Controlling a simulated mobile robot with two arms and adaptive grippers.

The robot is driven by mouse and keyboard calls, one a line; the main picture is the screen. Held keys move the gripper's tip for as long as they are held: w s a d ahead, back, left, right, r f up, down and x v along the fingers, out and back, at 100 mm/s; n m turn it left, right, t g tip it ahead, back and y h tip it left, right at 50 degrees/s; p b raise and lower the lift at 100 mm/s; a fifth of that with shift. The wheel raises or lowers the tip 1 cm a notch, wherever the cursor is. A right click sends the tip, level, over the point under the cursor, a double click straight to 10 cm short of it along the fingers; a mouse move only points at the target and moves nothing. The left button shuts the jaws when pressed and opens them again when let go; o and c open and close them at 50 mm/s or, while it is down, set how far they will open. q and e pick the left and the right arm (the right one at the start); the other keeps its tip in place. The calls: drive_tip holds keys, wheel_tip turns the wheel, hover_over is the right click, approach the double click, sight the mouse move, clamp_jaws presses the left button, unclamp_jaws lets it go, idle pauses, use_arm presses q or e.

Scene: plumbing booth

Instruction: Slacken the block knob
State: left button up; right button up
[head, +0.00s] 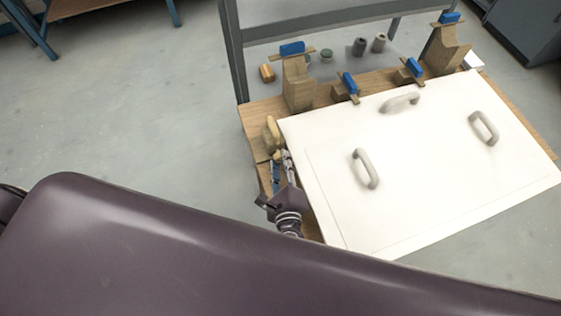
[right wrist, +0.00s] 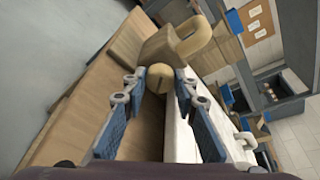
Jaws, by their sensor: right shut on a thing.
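The block knob (right wrist: 159,80) is a small round tan knob with a slot-like mark on its face, at the end of a wooden block (right wrist: 160,47) in the right wrist view. My right gripper (right wrist: 160,88) has its two blue-padded fingers on either side of the knob, shut on it. In the head view the right gripper (head: 281,160) is at the left edge of the white panel (head: 400,215), just below a pale curved piece (head: 271,131). The knob itself cannot be made out in the head view. My left gripper is not in view.
The panel has three grey handles, one of them (head: 365,169) nearest the gripper. Wooden blocks with blue-topped pieces, such as the tall one (head: 297,82), line the wooden table's far edge. Several small cylinders (head: 360,46) stand beyond. Open floor lies left of the table.

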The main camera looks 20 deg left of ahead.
drive_tip(key=shift+f, duration=0.1)
drive_tip(key=shift+s+a+f+n+t+h+b, duration=0.1)
drive_tip(key=shift+n+t+h+b, duration=0.3)
drive_tip(key=shift+n, duration=0.7)
drive_tip(key=shift+f+n+t+b, duration=0.15)
drive_tip(key=shift+n+t+b, duration=0.4)
drive_tip(key=shift+n, duration=0.95)
drive_tip(key=o, duration=1.1)
drive_tip(key=shift+o, duration=0.3)
drive_tip(key=shift+s, duration=0.1)
